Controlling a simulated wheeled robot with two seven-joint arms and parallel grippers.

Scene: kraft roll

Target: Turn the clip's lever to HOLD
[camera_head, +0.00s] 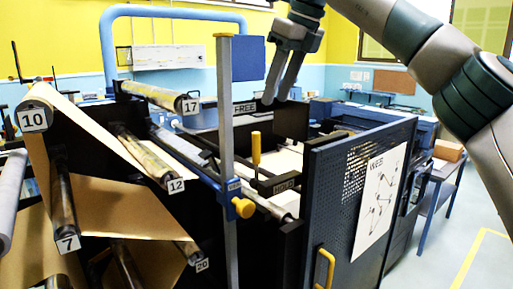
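The clip's lever is likely the upright yellow handle (256,149) near the middle of the machine, rising from a dark mount. A plate marked FREE (244,107) is above and behind it. A dark block whose small label seems to read HOLD (285,184) is at its lower right. My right gripper (276,101) hangs from the top with its fingers pointing down. It is above and slightly right of the handle, apart from it. Its two fingers show a gap with nothing between them. My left gripper is not in view.
A grey upright post (227,120) with a yellow knob (243,207) stands just left of the handle. A dark blue perforated panel (345,200) with a WEB diagram (379,200) stands at the right. Brown paper (95,160) runs over numbered rollers at the left.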

